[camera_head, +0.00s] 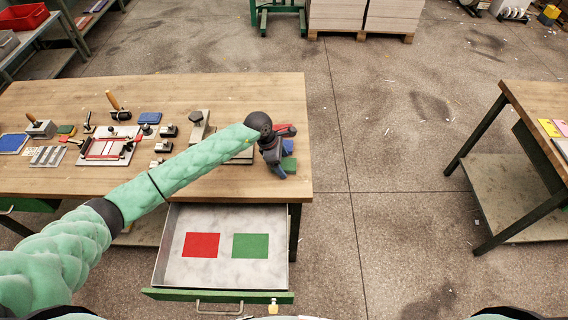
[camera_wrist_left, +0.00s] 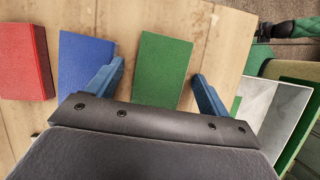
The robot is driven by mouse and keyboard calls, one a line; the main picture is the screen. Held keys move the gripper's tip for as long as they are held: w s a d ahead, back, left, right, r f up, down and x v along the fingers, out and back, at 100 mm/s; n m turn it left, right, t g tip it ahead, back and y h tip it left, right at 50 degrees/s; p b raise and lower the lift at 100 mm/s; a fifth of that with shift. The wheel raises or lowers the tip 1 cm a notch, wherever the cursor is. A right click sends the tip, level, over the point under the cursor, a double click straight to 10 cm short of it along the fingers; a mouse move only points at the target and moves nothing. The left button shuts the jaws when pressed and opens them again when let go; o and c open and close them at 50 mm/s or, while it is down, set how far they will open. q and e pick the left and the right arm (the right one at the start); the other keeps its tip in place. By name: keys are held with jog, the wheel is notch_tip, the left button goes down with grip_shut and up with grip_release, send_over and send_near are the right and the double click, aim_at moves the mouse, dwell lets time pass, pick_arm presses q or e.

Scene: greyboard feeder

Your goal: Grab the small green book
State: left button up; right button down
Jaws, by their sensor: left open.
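The small green book (camera_head: 289,165) lies flat near the right edge of the workbench. In the left wrist view the green book (camera_wrist_left: 163,72) shows between the two blue fingers. My left gripper (camera_head: 282,152) is open above it, with one finger on each side in the wrist view (camera_wrist_left: 158,70). I cannot tell how high the fingertips are, and the gripper body hides the book's near end. A blue book (camera_wrist_left: 82,66) lies beside it, partly behind one finger. A red book (camera_wrist_left: 26,62) lies farther left. My right gripper is not in view.
Below the bench edge an open drawer (camera_head: 180,267) holds a red square (camera_head: 201,245) and a green square (camera_head: 250,246). Tools and small blocks cover the bench (camera_head: 230,92) to the left. Another table (camera_head: 530,100) stands far right, with clear floor between.

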pick_arm(q)
jog(key=shift+s+a+f+b, duration=0.1)
jog(key=shift+f+b, duration=0.25)
jog(key=shift+b, duration=0.45)
dwell(0.7)
jog(key=shift+s+r, duration=0.1)
jog(key=shift+s, duration=0.05)
jog(key=c, duration=1)
jog(key=shift+c, duration=0.5)
